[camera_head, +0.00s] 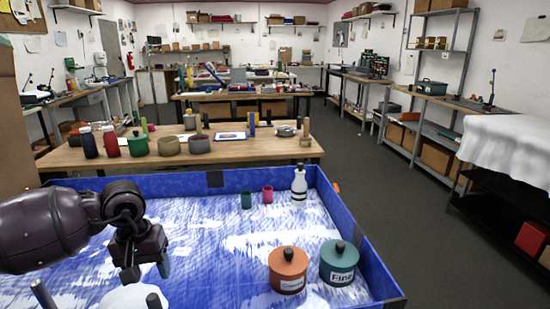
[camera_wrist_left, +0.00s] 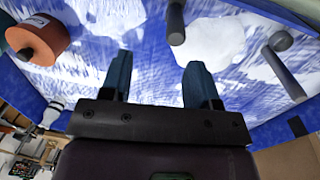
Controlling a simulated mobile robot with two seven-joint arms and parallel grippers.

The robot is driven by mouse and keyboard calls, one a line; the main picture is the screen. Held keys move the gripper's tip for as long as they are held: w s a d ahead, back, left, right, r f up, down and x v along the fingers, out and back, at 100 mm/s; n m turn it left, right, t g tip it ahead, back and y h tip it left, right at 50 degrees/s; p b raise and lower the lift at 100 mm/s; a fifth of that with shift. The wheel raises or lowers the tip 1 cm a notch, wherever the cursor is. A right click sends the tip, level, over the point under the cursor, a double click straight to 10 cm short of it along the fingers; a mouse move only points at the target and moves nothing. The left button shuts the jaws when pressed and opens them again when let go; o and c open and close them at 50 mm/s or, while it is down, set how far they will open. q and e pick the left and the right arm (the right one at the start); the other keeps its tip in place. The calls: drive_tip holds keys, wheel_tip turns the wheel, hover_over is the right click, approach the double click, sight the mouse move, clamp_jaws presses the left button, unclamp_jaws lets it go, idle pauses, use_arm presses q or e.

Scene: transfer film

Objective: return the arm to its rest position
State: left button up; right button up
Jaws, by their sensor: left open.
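My left arm comes in from the left in the head view, dark purple. Its left gripper (camera_head: 146,272) points down over the blue-walled tray (camera_head: 352,235), above its left part. In the left wrist view the two teal fingers of the gripper (camera_wrist_left: 160,82) are spread apart, with nothing between them. The fingertips seem clear of the tray floor and of the things in it. My right gripper is not in view.
An orange lidded pot (camera_head: 288,270), a teal lidded pot (camera_head: 339,263), a white bottle (camera_head: 299,187), a green cup (camera_head: 246,200) and a red cup (camera_head: 267,194) stand in the tray. Grey pegs (camera_wrist_left: 176,22) rise near the gripper. A wooden table (camera_head: 240,155) stands behind.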

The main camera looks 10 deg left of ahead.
use_arm(q)
drive_tip(key=s+d+r+n+t+h, duration=0.1)
drive_tip(key=s+d+r+n+h, duration=0.15)
drive_tip(key=d+n+h, duration=0.5)
drive_tip(key=s+d+r+n+t+h, duration=0.15)
drive_tip(key=s+d+n+h, duration=0.3)
drive_tip(key=d+h, duration=0.6)
drive_tip(key=w+a+r+n+t+y, duration=0.1)
drive_tip(key=w+n+t+y, duration=0.15)
drive_tip(key=n+t, duration=0.65)
drive_tip(key=w+a+r+n+t+y, duration=0.15)
drive_tip(key=n+t+y, duration=0.35)
drive_tip(key=n, duration=0.9)
drive_tip(key=s+a+f+n+g+y, duration=0.1)
drive_tip(key=s+a+f+n+y, duration=0.1)
drive_tip(key=a+f+n+y, duration=0.6)
drive_tip(key=s+a+f+n+y, duration=0.25)
drive_tip(key=n+y, duration=0.25)
drive_tip(key=n, duration=0.8)
drive_tip(key=s+a+f+n+g, duration=0.1)
drive_tip(key=s+f+n+g, duration=0.5)
drive_tip(key=s, duration=0.4)
drive_tip(key=s+a+f+n+g, duration=0.1)
drive_tip(key=s+f+n+g, duration=0.55)
drive_tip(key=s, duration=0.35)
drive_tip(key=w+f+t+h, duration=0.1)
drive_tip(key=w+f+t, duration=0.6)
drive_tip(key=f+t, duration=0.1)
drive_tip(key=shift+a+f, duration=0.2)
drive_tip(key=shift+f, duration=0.6)
